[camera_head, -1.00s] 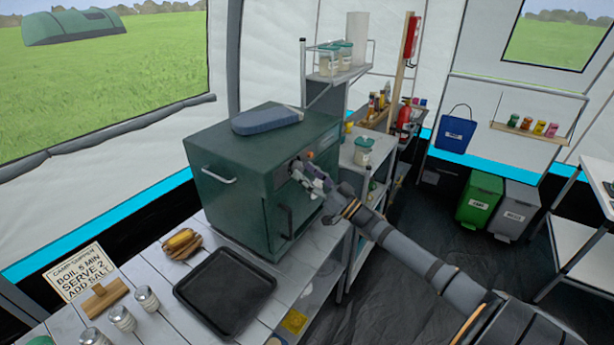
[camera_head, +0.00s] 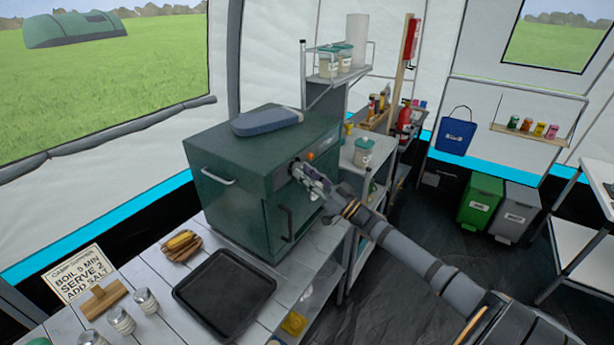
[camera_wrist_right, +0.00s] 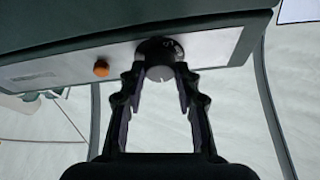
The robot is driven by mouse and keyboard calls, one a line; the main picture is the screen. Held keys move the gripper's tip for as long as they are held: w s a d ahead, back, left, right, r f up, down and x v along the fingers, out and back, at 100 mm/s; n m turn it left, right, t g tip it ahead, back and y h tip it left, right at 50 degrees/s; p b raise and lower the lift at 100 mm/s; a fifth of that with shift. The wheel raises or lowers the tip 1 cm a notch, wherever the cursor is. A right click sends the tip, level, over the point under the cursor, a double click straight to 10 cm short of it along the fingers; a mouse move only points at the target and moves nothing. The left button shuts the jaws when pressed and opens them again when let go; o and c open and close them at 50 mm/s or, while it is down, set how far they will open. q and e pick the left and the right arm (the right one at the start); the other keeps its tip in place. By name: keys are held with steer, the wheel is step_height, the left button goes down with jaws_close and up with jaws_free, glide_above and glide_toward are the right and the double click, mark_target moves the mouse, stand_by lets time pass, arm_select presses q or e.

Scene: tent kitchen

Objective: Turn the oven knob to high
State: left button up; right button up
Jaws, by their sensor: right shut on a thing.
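The dark green oven (camera_head: 235,165) stands on the slatted table, its control panel facing right. In the right wrist view the oven's pale panel (camera_wrist_right: 215,46) holds a round black-and-grey knob (camera_wrist_right: 160,58) with a white mark. My right gripper (camera_head: 300,172) is at the panel, its fingers on both sides of the knob; it also shows in the right wrist view (camera_wrist_right: 159,80). It is shut on the knob. In the head view the gripper mostly hides the knob. An orange button or light (camera_wrist_right: 101,68) sits beside it on the panel. My left gripper is out of view.
A blue folded cloth or mitt (camera_head: 267,122) lies on the oven. A black tray (camera_head: 225,293), bread-like food (camera_head: 180,245), a sign (camera_head: 85,277) and several jars (camera_head: 120,318) are on the table. A shelf (camera_head: 368,152) stands close behind the gripper.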

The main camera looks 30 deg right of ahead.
steer(key=shift+w+d+r+n+g+y+b, duration=0.1)
steer(key=shift+n+g+y+b, duration=1.15)
steer(key=shift+n, duration=1.7)
steer(key=shift+d+r+n+g+y+b, duration=0.15)
steer(key=shift+n+g+y+b, duration=0.55)
steer(key=shift+n+b, duration=1.7)
steer(key=shift+w+d+f+n+g+y+b, duration=0.1)
steer(key=shift+n+g+y+b, duration=0.8)
steer(key=shift+n, duration=2.55)
steer(key=shift+r+n+g+h, duration=0.1)
steer(key=shift+n+g+h, duration=0.15)
steer(key=shift+n+g, duration=0.1)
steer(key=o, duration=1.2)
steer(key=shift+c, duration=0.2)
